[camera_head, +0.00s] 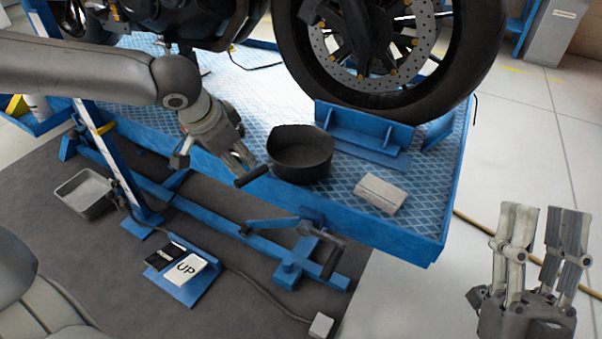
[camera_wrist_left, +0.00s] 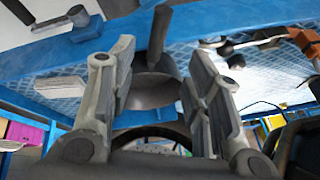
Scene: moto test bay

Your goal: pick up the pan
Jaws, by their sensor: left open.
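The black pan (camera_head: 301,155) stands on the blue lift platform (camera_head: 345,222), with its dark handle (camera_head: 252,176) reaching left over the platform's edge. My left gripper (camera_head: 240,163) is close to the pan's left side, just above the handle. In the left wrist view, the gripper's two fingers (camera_wrist_left: 157,85) are apart, with the pan's bowl (camera_wrist_left: 155,92) and handle (camera_wrist_left: 159,32) seen between and beyond them. I cannot tell whether a finger touches the pan. My right gripper (camera_head: 540,232) is at the lower right, fingers up and apart, empty and away from the platform.
A motorcycle wheel (camera_head: 447,88) stands in a blue chock (camera_head: 365,134) behind the pan. A small light box (camera_head: 380,194) lies to the pan's right. A grey tray (camera_head: 84,193) and an "UP" pedal (camera_head: 186,270) are on the floor mat.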

